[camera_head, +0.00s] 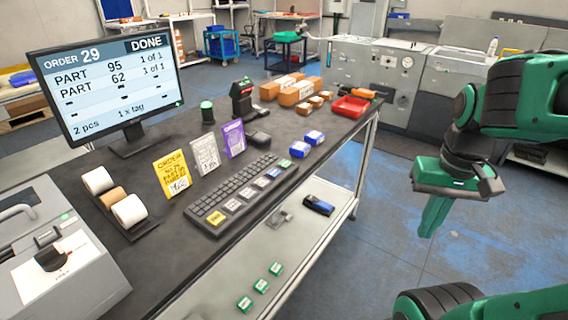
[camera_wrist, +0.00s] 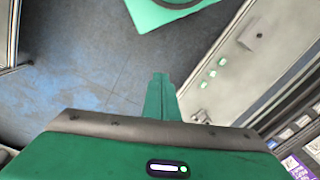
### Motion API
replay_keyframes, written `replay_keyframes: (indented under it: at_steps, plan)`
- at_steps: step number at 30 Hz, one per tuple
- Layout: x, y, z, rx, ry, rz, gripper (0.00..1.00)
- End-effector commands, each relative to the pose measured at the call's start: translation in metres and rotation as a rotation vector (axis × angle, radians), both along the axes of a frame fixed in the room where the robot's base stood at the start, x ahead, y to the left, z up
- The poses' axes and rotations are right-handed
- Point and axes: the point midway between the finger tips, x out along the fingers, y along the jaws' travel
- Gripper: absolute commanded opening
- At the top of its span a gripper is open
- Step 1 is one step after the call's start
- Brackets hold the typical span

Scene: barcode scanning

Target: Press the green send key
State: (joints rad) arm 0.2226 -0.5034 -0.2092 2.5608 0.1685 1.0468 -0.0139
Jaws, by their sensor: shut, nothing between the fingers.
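The green key (camera_head: 285,163) sits at the far right end of the front row of the black keyboard (camera_head: 236,188). Its lettering is too small to read. The keyboard lies on the dark bench top, and nothing covers the green key. My gripper (camera_head: 434,218) is shut and empty, fingers pointing down, in the air over the floor to the right of the bench. It is well apart from the keyboard. In the wrist view my gripper's fingers (camera_wrist: 160,97) are together. The monitor (camera_head: 112,80) reads ORDER 29, DONE, with parts 95 and 62 each 1 of 1.
Yellow, white and purple cards (camera_head: 171,174) stand behind the keyboard. Blue-and-white boxes (camera_head: 306,142), a red tray (camera_head: 350,107) and orange boxes (camera_head: 298,92) are on the bench's right part. The lower shelf (camera_head: 222,282) holds small green boxes. Floor (camera_head: 390,230) beside the bench is clear.

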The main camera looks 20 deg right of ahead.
Motion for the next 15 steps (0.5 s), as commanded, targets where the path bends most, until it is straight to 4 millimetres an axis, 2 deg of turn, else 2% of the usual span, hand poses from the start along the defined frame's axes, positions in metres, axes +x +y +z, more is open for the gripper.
replay_keyframes:
  at_steps: [2,5,8,11,15]
  plan:
    - [0.022,0.002,0.003,-0.007,-0.029,0.029,0.0]
    - [0.067,0.011,0.008,-0.01,-0.093,0.091,0.0]
    - [0.124,0.024,0.014,0.001,-0.184,0.169,0.0]
    - [0.181,0.043,0.021,0.032,-0.281,0.243,0.0]
    - [0.256,0.079,0.031,0.108,-0.419,0.334,0.0]
